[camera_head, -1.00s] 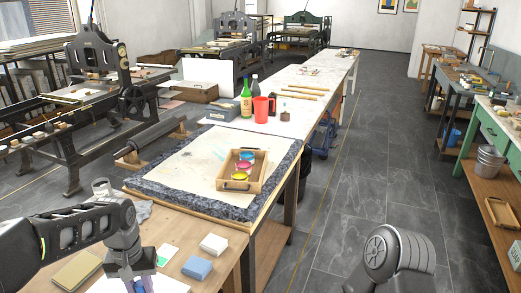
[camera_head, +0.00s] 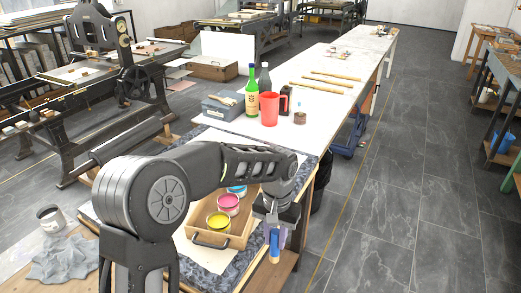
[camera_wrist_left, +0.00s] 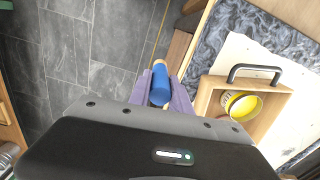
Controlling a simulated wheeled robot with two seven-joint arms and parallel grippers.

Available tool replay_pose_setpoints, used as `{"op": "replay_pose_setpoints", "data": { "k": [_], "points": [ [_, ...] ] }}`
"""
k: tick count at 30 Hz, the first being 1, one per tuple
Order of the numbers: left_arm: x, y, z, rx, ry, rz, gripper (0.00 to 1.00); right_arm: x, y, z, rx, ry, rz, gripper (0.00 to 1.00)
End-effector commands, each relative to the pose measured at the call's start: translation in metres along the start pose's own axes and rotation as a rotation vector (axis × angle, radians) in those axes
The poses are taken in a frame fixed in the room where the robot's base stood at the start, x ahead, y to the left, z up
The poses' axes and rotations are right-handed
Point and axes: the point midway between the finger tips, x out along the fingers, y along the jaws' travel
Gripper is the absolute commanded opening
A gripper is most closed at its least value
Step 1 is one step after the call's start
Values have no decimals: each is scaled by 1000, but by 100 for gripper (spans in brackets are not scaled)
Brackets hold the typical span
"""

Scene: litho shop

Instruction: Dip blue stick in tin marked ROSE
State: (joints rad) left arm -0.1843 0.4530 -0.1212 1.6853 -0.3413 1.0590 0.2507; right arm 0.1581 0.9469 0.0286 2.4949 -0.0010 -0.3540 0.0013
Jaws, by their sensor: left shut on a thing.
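My left gripper (camera_head: 273,224) is shut on a blue stick (camera_head: 274,245) with a pale wooden end. It holds the stick pointing down off the table's right edge, to the right of the wooden tray (camera_head: 232,243). The stick (camera_wrist_left: 160,84) shows between the purple fingers in the left wrist view. The tray holds a yellow tin (camera_head: 219,221), a pink tin (camera_head: 228,204) and a blue tin (camera_head: 237,190), partly behind my arm. The yellow tin (camera_wrist_left: 243,105) also shows in the left wrist view. I cannot read any tin's mark. My right gripper is out of view.
The tray has a dark handle (camera_head: 210,242) at its near end and stands on a marbled slab (camera_head: 250,274). A red jug (camera_head: 269,109), a green bottle (camera_head: 252,90) and a grey box (camera_head: 222,107) stand farther back. A grey cloth (camera_head: 62,259) lies at the left.

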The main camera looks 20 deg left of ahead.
Motion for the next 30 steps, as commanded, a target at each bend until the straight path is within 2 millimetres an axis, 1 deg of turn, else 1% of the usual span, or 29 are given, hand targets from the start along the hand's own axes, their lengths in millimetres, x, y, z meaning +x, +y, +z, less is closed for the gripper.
{"op": "replay_pose_setpoints", "data": {
  "k": [14, 17, 20, 22, 23, 26, 27, 30],
  "points": [
    [-1, 0, 0, -1, 0, 0, 0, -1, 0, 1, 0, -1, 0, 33],
    [-7, -2, 0, -6, 1, 0, 0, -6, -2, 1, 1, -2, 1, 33],
    [-21, -5, -1, -18, 1, 1, 0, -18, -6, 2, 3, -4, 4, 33],
    [-34, -10, -1, -33, 1, 2, 0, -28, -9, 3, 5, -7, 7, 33],
    [-40, -13, -2, -43, 1, 2, 0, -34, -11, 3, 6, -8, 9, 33],
    [-63, -31, -3, -100, 1, 4, 0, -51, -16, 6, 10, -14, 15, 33],
    [-68, -43, -3, -139, 0, 5, 0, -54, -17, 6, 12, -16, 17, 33],
    [-74, -73, -2, -236, 0, 8, 0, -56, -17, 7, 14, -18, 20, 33]
  ]
}}
